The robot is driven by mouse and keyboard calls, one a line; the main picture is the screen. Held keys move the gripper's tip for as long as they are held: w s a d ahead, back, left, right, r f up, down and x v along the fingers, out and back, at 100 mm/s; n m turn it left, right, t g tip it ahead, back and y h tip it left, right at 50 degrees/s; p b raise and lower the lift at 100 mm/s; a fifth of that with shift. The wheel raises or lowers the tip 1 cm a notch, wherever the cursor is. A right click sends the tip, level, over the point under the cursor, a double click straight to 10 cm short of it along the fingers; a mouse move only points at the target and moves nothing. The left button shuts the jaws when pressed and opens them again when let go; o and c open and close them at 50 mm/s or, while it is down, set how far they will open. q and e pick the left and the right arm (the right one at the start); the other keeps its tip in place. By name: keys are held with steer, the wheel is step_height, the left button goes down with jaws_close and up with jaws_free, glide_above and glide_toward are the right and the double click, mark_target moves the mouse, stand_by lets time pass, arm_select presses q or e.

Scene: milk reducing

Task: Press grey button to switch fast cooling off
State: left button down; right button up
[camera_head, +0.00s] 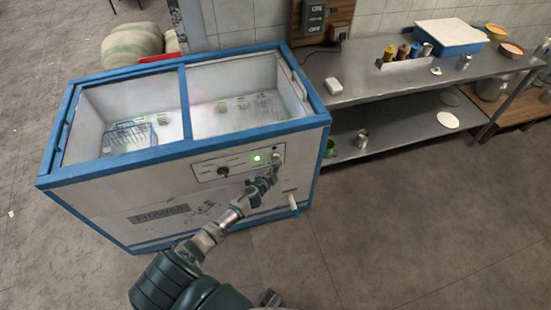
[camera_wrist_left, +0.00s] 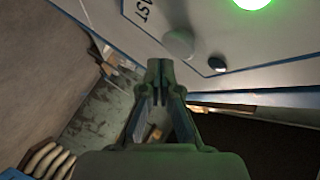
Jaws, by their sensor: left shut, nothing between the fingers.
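The white chest cooler (camera_head: 120,215) has blue edges and a control panel (camera_head: 205,171) on its front. A green light (camera_head: 257,158) glows on the panel and also shows in the left wrist view (camera_wrist_left: 251,3). The round grey button (camera_wrist_left: 178,43) is on the panel beside the letters "AST", with a small dark round part (camera_wrist_left: 217,63) near it. My left gripper (camera_head: 273,170) is in front of the panel's right end. In the left wrist view its shut, empty fingertips (camera_wrist_left: 160,67) are just below the grey button; I cannot tell whether they touch. My right gripper is not in view.
A dark knob (camera_head: 223,171) is on the panel's left part. A spigot (camera_head: 293,203) sticks out low on the cooler's right. The floor in front is open.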

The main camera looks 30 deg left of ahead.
arm_select(q)
steer(key=shift+s+d+p, duration=0.45)
steer(key=shift+s+d, duration=1.2)
steer(key=shift+d, duration=0.3)
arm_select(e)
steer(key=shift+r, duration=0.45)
arm_select(q)
steer(key=shift+f, duration=0.1)
